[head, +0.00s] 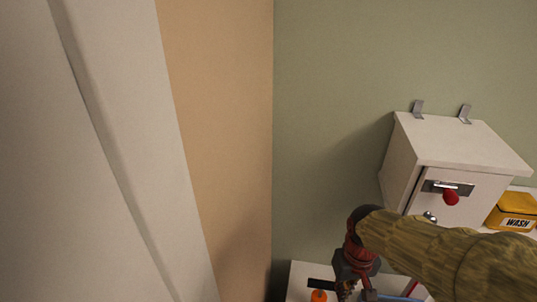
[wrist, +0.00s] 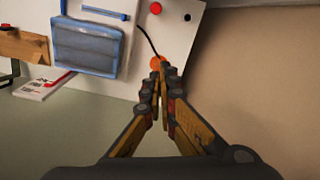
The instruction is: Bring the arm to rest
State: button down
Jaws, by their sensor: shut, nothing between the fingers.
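My gripper (head: 347,289) shows at the bottom of the head view, at the end of my brown, wood-patterned arm. It is over or beside a white surface (head: 297,283); its height above it is hard to tell. In the wrist view my gripper (wrist: 160,76) points up the picture with its fingers together and nothing between them. An orange thing (wrist: 156,62) appears just beyond the fingertips; I cannot tell whether they touch it. An orange thing also shows in the head view (head: 318,296), left of the gripper.
A white cabinet (head: 466,146) with a red knob (head: 451,197) hangs right of my gripper. A yellow box marked WASH (head: 514,213) stands farther right. A blue-framed case (wrist: 88,45) and a red-and-white item (wrist: 43,88) lie in the wrist view. A white panel (head: 120,130) fills the left.

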jog(key=s+r+m+t+b, duration=0.1)
jog(key=s+t+b, duration=0.4)
jog(key=b, duration=0.6)
jog(key=shift+s+r, duration=0.85)
jog(key=shift+s, duration=0.4)
